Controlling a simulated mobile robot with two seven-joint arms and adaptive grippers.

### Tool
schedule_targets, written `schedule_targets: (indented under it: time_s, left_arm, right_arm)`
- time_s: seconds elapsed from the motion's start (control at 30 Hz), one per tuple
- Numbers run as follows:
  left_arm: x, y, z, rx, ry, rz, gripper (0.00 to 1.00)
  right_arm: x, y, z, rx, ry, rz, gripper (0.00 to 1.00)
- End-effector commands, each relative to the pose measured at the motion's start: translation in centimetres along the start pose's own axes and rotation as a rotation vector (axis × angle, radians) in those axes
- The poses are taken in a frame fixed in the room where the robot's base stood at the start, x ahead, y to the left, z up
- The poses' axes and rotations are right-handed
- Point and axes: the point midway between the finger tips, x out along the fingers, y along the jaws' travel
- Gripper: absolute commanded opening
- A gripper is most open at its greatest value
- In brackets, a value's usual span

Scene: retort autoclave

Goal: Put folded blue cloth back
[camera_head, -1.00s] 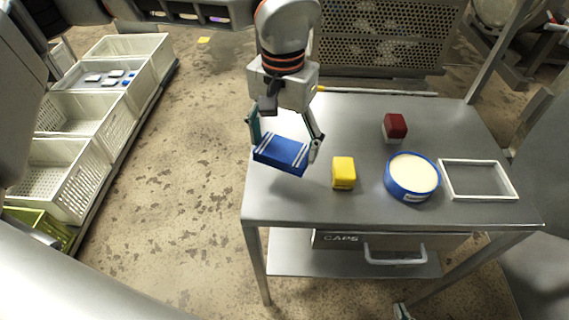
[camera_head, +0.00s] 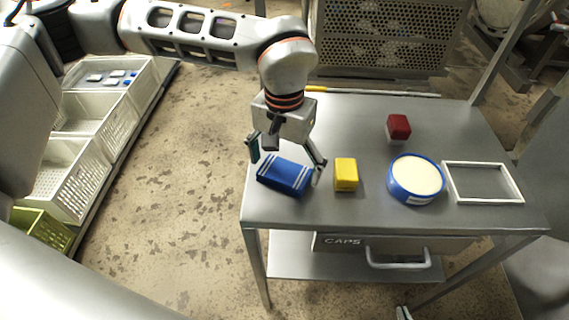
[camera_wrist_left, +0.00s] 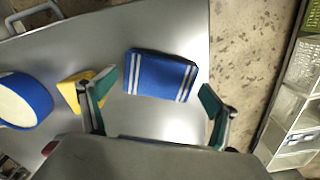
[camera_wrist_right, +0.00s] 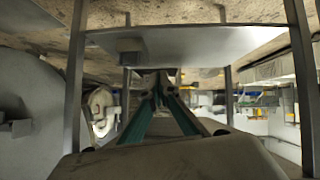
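The folded blue cloth (camera_head: 285,176), with white stripes, is at the left part of the grey table top (camera_head: 370,211). It looks flat on the table. My left gripper (camera_head: 286,162) is open above it, one finger on each side. In the left wrist view the cloth (camera_wrist_left: 160,76) lies beyond and between the spread fingertips (camera_wrist_left: 157,92), with gaps on both sides. My right gripper (camera_wrist_right: 159,78) shows in its wrist view with its fingertips together and nothing between them, below the table level.
A yellow block (camera_head: 345,175) stands close beside my left gripper's right finger. A blue-rimmed round tub (camera_head: 416,180), a white empty frame (camera_head: 483,164) and a red block (camera_head: 398,127) are further right. Crates (camera_head: 70,190) stand on the floor at left.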

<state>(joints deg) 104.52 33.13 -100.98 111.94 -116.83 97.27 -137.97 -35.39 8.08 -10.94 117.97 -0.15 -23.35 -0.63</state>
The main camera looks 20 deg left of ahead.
Motion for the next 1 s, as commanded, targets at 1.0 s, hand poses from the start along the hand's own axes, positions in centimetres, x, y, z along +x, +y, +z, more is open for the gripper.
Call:
schedule_targets:
  time_s: [1.0]
  left_arm:
    - [-10.8, 0.0, -0.1, -0.001, 0.004, 0.0, 0.93]
  right_arm:
    - [-0.5, 0.0, -1.2, 0.012, 0.012, -0.004, 0.0]
